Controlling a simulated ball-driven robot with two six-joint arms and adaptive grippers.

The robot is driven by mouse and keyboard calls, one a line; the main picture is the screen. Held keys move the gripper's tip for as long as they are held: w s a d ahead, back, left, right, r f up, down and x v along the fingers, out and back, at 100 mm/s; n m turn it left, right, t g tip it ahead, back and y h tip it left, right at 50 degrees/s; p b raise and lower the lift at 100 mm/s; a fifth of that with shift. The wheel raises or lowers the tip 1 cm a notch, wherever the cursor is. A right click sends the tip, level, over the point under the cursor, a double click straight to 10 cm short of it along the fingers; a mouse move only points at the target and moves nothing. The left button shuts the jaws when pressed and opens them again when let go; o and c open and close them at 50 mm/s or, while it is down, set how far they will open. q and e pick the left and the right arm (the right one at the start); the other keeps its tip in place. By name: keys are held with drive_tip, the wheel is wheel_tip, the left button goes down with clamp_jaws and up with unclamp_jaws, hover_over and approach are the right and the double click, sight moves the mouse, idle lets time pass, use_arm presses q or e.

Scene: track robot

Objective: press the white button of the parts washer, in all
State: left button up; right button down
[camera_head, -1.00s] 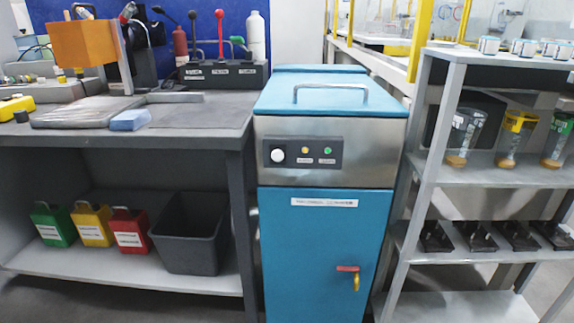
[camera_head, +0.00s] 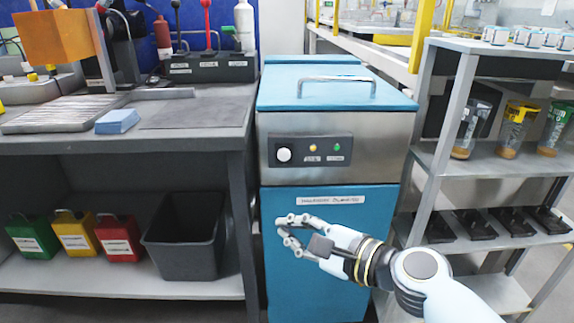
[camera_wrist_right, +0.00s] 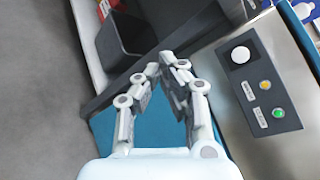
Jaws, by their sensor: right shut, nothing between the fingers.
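The parts washer (camera_head: 337,105) is a blue cabinet with a steel band and a blue lid with a bar handle. Its white button (camera_head: 284,155) sits at the left of a dark panel on the steel band, beside a yellow and a green light. My right gripper (camera_head: 284,226) is shut and empty in front of the blue door, below the button and apart from it. In the right wrist view the white button (camera_wrist_right: 241,55) shows to the right of the shut fingertips (camera_wrist_right: 163,58). My left gripper is not in view.
A grey workbench (camera_head: 190,115) stands at the left, with a dark bin (camera_head: 185,245) and green, yellow and red boxes on its lower shelf. A grey shelf rack (camera_head: 450,155) with jars stands close at the right. The space before the button panel is clear.

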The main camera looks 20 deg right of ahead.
sight(284, 155)
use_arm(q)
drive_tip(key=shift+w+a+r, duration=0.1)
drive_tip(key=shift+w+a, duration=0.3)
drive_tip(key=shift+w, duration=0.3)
use_arm(e)
wheel_tip(284, 155, up, 7)
drive_tip(key=w+t, duration=0.1)
drive_tip(key=w, duration=0.1)
drive_tip(key=shift+w+a+y, duration=0.2)
drive_tip(key=shift+y, duration=0.2)
drive_tip(key=shift+w+f, duration=0.1)
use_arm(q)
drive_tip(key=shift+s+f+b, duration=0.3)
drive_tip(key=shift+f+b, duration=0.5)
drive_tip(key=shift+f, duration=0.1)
use_arm(e)
drive_tip(key=shift+w+d, duration=0.45)
drive_tip(key=shift+w, duration=0.9)
drive_tip(key=shift+w+d, duration=0.4)
drive_tip(key=shift+w, duration=1)
drive_tip(key=shift+w+d, duration=0.45)
drive_tip(key=shift+w, duration=0.9)
drive_tip(key=shift+w, duration=0.1)
drive_tip(key=shift+w+d, duration=0.1)
drive_tip(key=shift+w, duration=0.2)
